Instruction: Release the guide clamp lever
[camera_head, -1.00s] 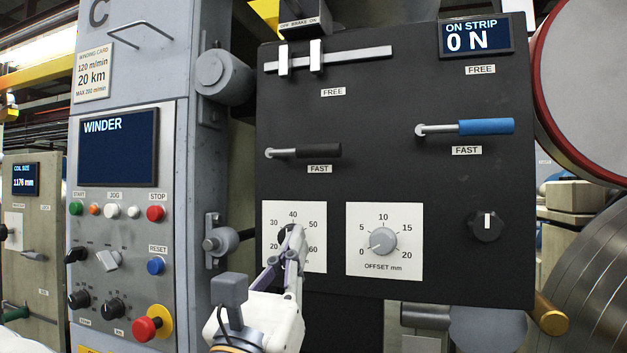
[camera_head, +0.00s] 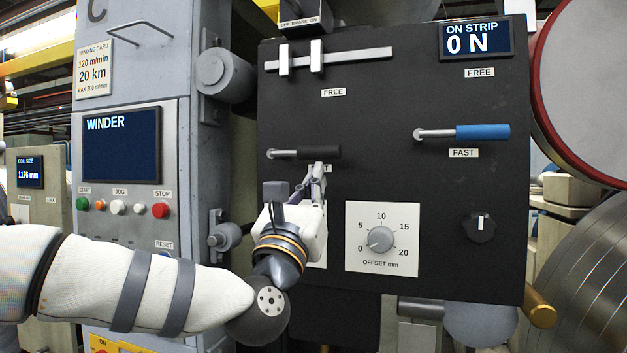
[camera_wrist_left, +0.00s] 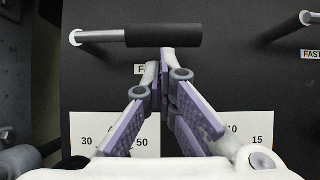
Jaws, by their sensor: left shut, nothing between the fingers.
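Two levers stick out of the black panel (camera_head: 400,100), each with a FREE label above and a FAST label below. One has a black handle (camera_head: 320,152), the other a blue handle (camera_head: 482,132); both lie about level, near FAST. I cannot tell from labels which is the guide clamp lever. My left gripper (camera_head: 318,170) is shut and empty, its tips just below the black handle. In the left wrist view the fingertips (camera_wrist_left: 166,56) are close under the black handle (camera_wrist_left: 165,36); whether they touch it is unclear. The gripper partly covers that FAST label. My right gripper is not in view.
An offset dial (camera_head: 381,238) is right of my gripper, and another dial is mostly hidden behind it. A black knob (camera_head: 481,227) sits lower right. The winder console (camera_head: 121,145) with buttons stands left. The panel between the two levers is clear.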

